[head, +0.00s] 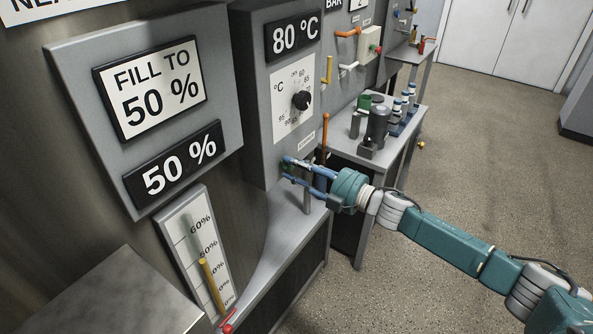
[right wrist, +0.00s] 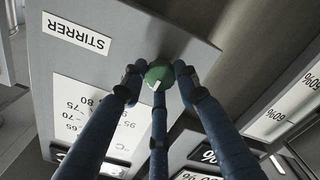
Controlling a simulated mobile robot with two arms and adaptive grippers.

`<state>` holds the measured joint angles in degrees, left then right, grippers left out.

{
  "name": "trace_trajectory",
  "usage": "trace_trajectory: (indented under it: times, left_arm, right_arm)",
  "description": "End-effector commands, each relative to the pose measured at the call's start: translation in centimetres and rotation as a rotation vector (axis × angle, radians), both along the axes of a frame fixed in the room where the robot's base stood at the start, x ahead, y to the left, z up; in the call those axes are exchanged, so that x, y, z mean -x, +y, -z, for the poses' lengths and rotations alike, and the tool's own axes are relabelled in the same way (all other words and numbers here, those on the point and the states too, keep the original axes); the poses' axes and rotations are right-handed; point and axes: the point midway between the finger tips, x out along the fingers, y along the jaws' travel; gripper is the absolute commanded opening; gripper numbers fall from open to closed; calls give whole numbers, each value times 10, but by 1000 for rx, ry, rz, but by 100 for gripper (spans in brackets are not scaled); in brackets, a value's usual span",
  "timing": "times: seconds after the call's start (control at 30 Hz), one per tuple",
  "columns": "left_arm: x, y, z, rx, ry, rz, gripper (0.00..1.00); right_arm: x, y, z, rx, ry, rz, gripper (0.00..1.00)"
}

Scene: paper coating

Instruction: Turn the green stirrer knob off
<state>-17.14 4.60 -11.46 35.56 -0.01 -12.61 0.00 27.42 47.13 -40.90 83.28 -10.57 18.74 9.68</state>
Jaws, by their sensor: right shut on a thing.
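The green stirrer knob (right wrist: 159,74) shows in the right wrist view on the grey panel (right wrist: 80,15), next to the upside-down STIRRER label (right wrist: 77,36). A small white mark on the knob points toward the bottom of that picture. My right gripper (right wrist: 158,78) has its blue fingers closed around the knob and is shut on it. In the head view my right gripper (head: 287,169) reaches the lower part of the control box (head: 256,150), where the fingers hide the knob. My left gripper is not in view.
Above the gripper is a black temperature knob (head: 301,100) under an 80 °C display (head: 292,37). An orange lever (head: 325,132) stands just right of the box. A bench (head: 395,150) with jars is behind. The floor (head: 480,170) at right is clear.

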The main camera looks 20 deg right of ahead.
Motion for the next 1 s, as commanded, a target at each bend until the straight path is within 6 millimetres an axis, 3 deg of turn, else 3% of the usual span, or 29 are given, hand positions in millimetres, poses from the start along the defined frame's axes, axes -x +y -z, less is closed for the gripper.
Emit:
trace_trajectory:
  times: [0.7, 0.73, 0.8, 1.0]
  left_arm:
    - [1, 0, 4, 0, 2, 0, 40]
    - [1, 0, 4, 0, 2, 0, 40]
    - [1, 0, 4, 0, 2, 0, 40]
    - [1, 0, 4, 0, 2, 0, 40]
  right_arm:
    - [0, 2, -4, 55, -52, -5, 4]
    - [0, 2, -4, 55, -52, -5, 36]
    - [0, 2, -3, 55, -50, -4, 49]
    - [0, 1, -1, 56, -47, -2, 49]
